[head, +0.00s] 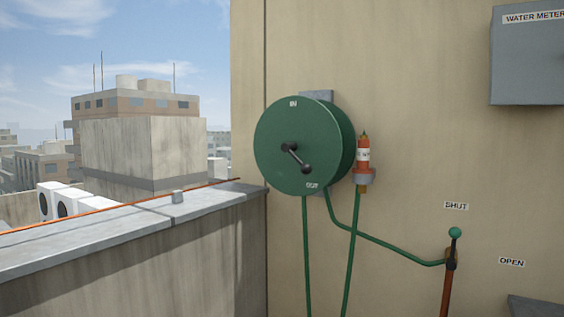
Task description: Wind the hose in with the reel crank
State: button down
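The green hose reel (275,128) is mounted on the beige wall by a grey bracket. Its face reads "IN" at the top and "OUT" at the lower right. The dark reel crank (296,156) sits at the middle of the face, its arm pointing down and right to a round knob. The green hose (306,250) hangs below the reel in strands. One strand runs right to a pipe with a green-knobbed valve lever (455,233), which stands upright near the "SHUT" label. The hose's lower ends are out of frame. My gripper is not in view.
An orange nozzle-like item (363,152) sits in a grey holder right of the reel. A grey water meter box (527,60) is at the upper right. A concrete parapet (130,230) with an orange line along it runs at the left. A grey edge (540,306) shows at the lower right.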

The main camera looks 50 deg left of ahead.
aim_at(306, 168)
jog(key=u, duration=1.65)
